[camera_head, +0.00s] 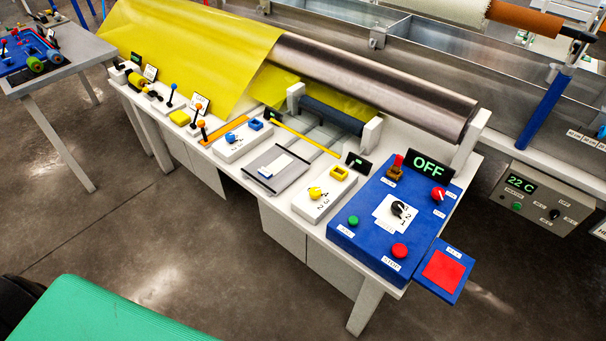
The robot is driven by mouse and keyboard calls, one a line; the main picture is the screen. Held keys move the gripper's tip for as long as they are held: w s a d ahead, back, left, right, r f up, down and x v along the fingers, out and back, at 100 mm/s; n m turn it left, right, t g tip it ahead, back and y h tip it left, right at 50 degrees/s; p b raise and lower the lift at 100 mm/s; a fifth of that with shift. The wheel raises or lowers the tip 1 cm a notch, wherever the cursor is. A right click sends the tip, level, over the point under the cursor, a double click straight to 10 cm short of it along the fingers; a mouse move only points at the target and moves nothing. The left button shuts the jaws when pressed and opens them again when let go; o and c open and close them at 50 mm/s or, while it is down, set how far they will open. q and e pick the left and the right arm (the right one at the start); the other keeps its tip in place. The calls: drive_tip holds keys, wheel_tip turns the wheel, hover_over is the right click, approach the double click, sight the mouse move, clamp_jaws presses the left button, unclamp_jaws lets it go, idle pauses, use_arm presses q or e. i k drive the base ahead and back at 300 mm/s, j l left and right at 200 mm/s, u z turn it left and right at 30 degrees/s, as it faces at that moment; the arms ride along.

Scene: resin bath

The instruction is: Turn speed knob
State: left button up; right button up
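A blue control box (369,240) sits at the right end of the white bench. On its top is a black knob (398,209) on a white dial plate (384,222) with numbers around it, 1 and 2 among them. The small labels are too blurred to read, so I cannot confirm which knob is the speed knob. A yellow knob (316,193) with numbers beside it sits on a white box to the left. A red knob (438,194) is at the blue box's right side. Neither of my grippers is in view.
The blue box also carries a green button (353,220), a red button (399,251), a red-tipped lever (397,166) and a display (431,168) reading OFF. A red pad (443,272) juts out at the right. A steel roller (370,85) with yellow film runs behind.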

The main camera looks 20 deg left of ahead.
sight(396, 207)
drive_tip(key=k+l, duration=0.15)
drive_tip(key=l, duration=0.25)
drive_tip(key=k+l, duration=0.15)
drive_tip(key=l, duration=0.2)
drive_tip(key=k+l+z, duration=0.1)
drive_tip(key=l, duration=0.3)
drive_tip(key=k, duration=0.05)
